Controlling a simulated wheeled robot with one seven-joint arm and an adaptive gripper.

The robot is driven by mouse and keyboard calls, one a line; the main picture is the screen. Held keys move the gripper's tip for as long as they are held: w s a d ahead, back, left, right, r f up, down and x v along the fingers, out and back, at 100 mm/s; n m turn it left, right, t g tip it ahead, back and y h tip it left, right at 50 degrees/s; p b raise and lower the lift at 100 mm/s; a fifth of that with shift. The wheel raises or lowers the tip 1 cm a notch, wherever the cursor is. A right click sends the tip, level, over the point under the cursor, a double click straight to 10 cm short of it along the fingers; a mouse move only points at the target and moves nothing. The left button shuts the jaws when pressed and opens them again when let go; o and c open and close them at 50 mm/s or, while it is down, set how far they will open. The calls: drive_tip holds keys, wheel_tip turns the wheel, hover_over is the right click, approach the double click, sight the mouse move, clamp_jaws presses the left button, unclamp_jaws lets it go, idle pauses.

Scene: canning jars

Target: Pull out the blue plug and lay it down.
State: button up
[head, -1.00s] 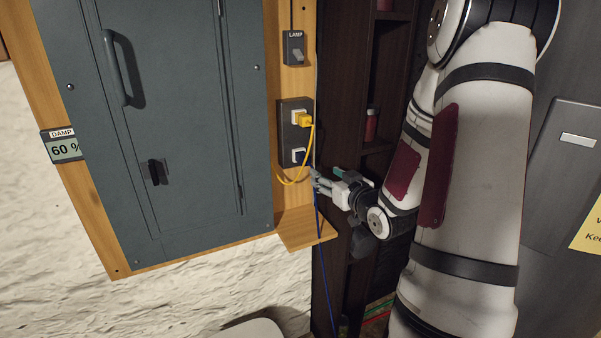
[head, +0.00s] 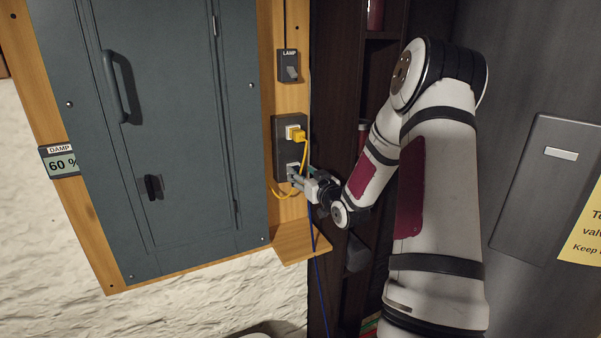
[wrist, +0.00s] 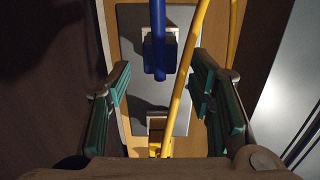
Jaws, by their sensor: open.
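The blue plug (wrist: 161,57) sits in the lower socket of the dark outlet plate (head: 283,158), and its blue cord (wrist: 158,18) runs off the top of the wrist view. My gripper (head: 297,177) is at the lower socket in the head view and hides the plug there. In the wrist view my gripper (wrist: 163,97) is open, with green-padded fingers on either side of the plug and clear gaps to it. The yellow plug (head: 299,134) is in the upper socket. Its yellow cord (wrist: 186,88) crosses between my fingers, beside the blue plug.
A grey cabinet (head: 170,120) with a handle fills the left. A lamp switch (head: 289,68) is above the outlet. A small wooden ledge (head: 300,244) juts out below it. Dark shelving (head: 338,90) stands close on the right.

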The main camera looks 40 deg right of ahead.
drive_tip(key=shift+x, duration=1)
clamp_jaws()
drive_tip(key=c, duration=0.6)
unclamp_jaws()
drive_tip(key=shift+c, duration=0.2)
clamp_jaws()
drive_tip(key=shift+s, duration=0.15)
drive_tip(key=shift+p+v, duration=1.3)
drive_tip(key=shift+v, duration=0.65)
drive_tip(key=shift+f, duration=0.1)
